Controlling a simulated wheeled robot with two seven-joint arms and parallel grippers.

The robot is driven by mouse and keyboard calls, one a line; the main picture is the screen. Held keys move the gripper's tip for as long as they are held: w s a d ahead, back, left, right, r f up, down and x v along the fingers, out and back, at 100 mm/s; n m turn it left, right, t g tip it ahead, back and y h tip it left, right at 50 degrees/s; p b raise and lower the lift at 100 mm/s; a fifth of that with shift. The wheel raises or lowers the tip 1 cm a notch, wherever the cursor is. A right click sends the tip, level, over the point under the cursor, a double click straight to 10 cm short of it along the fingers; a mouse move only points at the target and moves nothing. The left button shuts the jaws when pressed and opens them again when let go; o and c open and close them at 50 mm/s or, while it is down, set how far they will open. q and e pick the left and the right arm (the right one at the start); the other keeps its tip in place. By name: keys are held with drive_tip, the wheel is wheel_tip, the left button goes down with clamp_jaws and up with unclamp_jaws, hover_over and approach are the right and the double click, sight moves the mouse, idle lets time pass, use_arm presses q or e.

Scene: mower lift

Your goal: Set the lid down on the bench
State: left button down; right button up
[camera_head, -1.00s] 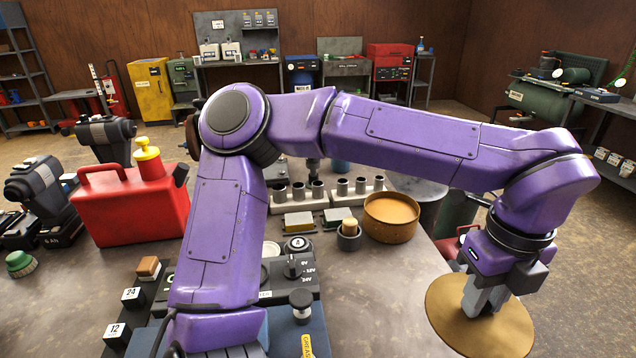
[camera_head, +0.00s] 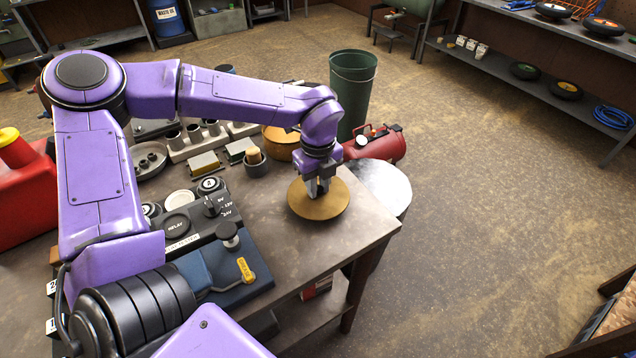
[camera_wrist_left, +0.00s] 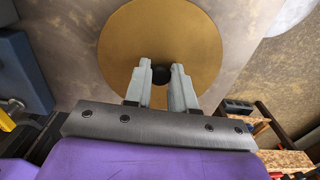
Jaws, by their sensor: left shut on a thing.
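The lid is a round, flat, brass-coloured disc (camera_head: 320,203) over the right end of the bench (camera_head: 355,240) in the head view. It also fills the upper middle of the left wrist view (camera_wrist_left: 205,50). My left gripper (camera_head: 318,190) comes down from above at the lid's middle. In the left wrist view its two fingers (camera_wrist_left: 160,76) are shut on the lid's small dark knob (camera_wrist_left: 160,73). The lid looks level and close to the bench top. I cannot tell whether its underside touches. My right gripper is not in view.
A brown round pan (camera_head: 281,142) stands behind the lid, partly hidden by my arm. A small cup (camera_head: 256,163) and a black relay panel (camera_head: 185,222) are to the left. A green bin (camera_head: 352,90) and red tank (camera_head: 375,147) stand beyond. Bench space in front is clear.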

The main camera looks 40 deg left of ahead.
use_arm(q)
drive_tip(key=shift+w+f, duration=0.1)
drive_tip(key=shift+f, duration=0.75)
drive_tip(key=shift+r, duration=0.1)
drive_tip(key=c, duration=0.9)
unclamp_jaws()
drive_tip(key=shift+f, duration=0.2)
drive_tip(key=shift+c, duration=0.2)
drive_tip(key=shift+r, duration=0.1)
drive_tip(key=shift+r, duration=0.35)
wheel_tip(320, 180, up, 12)
drive_tip(key=b, duration=0.1)
drive_tip(key=shift+f+b, duration=0.2)
drive_tip(key=shift+b, duration=0.1)
